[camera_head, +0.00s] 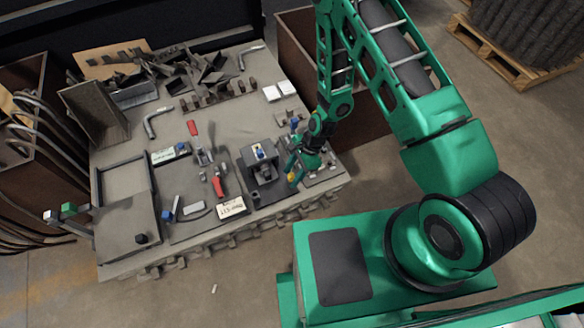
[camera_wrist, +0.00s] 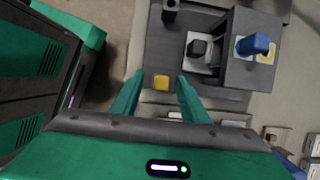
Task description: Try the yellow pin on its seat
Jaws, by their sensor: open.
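The yellow pin (camera_wrist: 161,82) shows as a small yellow square seen from above. It lies between the two green fingertips of my gripper (camera_wrist: 160,76), with a visible gap on each side. In the head view the yellow pin (camera_head: 291,177) shows beside my gripper (camera_head: 296,168), at the front right of the workbench. My gripper points down and is open and empty. I cannot tell how deep the pin sits, or whether it is on its seat; its lower part is hidden.
A dark block fixture (camera_head: 260,165) with a blue piece (camera_wrist: 256,44) on top stands close to my gripper. The workbench (camera_head: 225,130) also carries a red-handled clamp (camera_head: 218,185), a white label card (camera_head: 231,208), a grey tray (camera_head: 125,178) and metal scrap at the back.

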